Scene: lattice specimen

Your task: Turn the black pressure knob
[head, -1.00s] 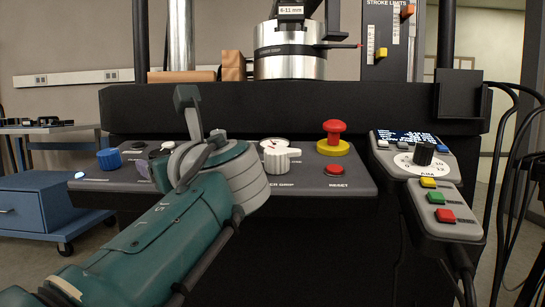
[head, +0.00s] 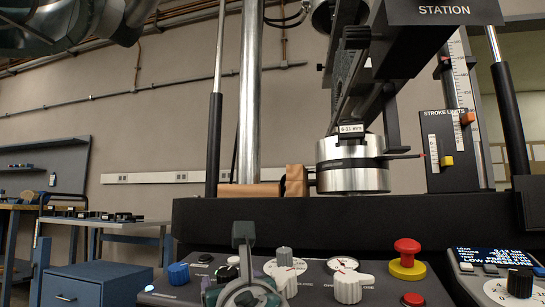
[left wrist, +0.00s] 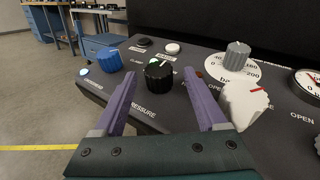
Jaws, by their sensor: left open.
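The black pressure knob (left wrist: 158,75) stands on the sloped console in the left wrist view, with the word PRESSURE printed near it. My left gripper (left wrist: 160,78) is open. Its two purple fingers appear on either side of the knob, with a visible gap on each side; I cannot tell how far down they reach. My right gripper is not in view.
A blue knob (left wrist: 108,58) stands left of the black knob; a grey knob (left wrist: 238,55) and white lever knob (left wrist: 243,103) stand right. A red mushroom button (head: 407,250) is further right. Another black knob (head: 520,283) is on the right-hand control box. A steel cylinder (head: 352,163) rises behind.

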